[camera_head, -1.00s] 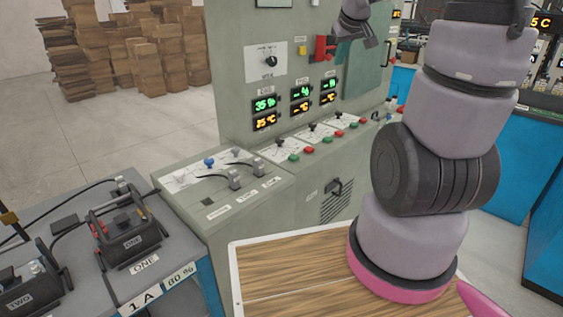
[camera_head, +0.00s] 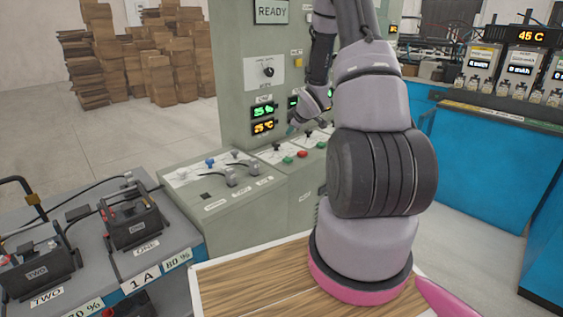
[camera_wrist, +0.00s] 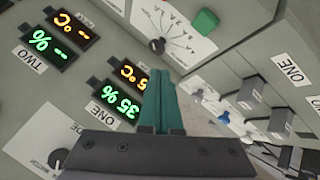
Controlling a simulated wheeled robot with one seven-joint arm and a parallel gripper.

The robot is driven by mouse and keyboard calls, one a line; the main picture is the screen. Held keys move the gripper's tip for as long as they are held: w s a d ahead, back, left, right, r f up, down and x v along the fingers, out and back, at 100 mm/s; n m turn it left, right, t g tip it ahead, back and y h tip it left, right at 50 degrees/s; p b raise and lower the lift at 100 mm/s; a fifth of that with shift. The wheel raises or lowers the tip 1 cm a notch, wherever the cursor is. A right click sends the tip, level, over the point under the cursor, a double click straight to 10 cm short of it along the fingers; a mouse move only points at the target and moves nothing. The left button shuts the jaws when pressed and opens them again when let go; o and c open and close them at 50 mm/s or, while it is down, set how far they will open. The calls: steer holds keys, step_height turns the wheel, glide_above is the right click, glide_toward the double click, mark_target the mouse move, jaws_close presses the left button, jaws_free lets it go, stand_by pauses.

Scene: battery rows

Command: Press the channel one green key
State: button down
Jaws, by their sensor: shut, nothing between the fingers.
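A green key (camera_wrist: 205,20), seemingly the same one, shows near the top of the wrist view beside a black dial knob (camera_wrist: 157,45). My gripper (camera_head: 291,130) is above the desk, close to the upright panel, up and back from the green key and apart from it. Its teal fingers (camera_wrist: 160,85) are shut and empty; in the wrist view they cover part of the channel one displays.
Two levers (camera_head: 232,178) stand on the lower desk to the left. A READY sign (camera_head: 271,11) is above. My arm hides much of the cabinet's right side. Batteries (camera_head: 133,218) stand on the left bench.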

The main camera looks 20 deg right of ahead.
mark_target(289, 160)
steer(key=shift+a+f, duration=0.1)
steer(key=shift+f, duration=0.1)
steer(key=shift+f, duration=4.3)
steer(key=shift+f, duration=0.1)
steer(key=shift+f, duration=0.25)
steer(key=shift+f, duration=0.45)
steer(key=shift+r, duration=0.85)
